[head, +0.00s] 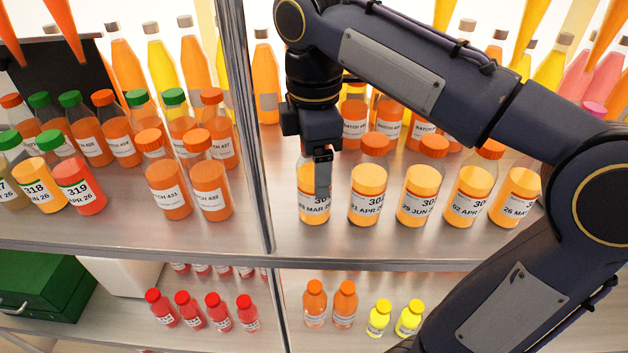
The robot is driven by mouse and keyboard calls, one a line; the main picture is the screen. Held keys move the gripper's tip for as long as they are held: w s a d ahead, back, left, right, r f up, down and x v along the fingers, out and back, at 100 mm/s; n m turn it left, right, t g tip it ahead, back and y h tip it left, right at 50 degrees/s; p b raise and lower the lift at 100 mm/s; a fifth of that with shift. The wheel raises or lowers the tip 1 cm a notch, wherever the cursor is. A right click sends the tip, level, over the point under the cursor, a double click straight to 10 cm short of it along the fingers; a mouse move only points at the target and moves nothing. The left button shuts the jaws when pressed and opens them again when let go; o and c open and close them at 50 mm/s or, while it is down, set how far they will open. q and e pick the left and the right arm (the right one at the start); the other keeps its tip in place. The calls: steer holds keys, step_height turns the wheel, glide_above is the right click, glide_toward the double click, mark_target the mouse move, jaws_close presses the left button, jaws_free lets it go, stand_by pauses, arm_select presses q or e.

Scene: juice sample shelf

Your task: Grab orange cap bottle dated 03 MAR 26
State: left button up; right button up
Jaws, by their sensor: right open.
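The bottle labelled "03 MAR" (311,207) stands upright at the left end of the front row on the upper right shelf. It holds orange juice. Its cap and part of its label are hidden behind my right gripper, and the year cannot be read. My right gripper (322,190) is open and points down at this bottle, with a finger in front of its upper body. I cannot tell whether the finger touches it. My left gripper is not in view.
An orange-capped bottle marked "01 APR" or similar (368,198) stands close to the right, with several more beyond it. A metal post (243,110) rises to the left. More bottles stand behind. The shelf's front edge (400,264) is clear.

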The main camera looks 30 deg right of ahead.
steer(key=shift+f, duration=0.3)
steer(key=c, duration=1.2)
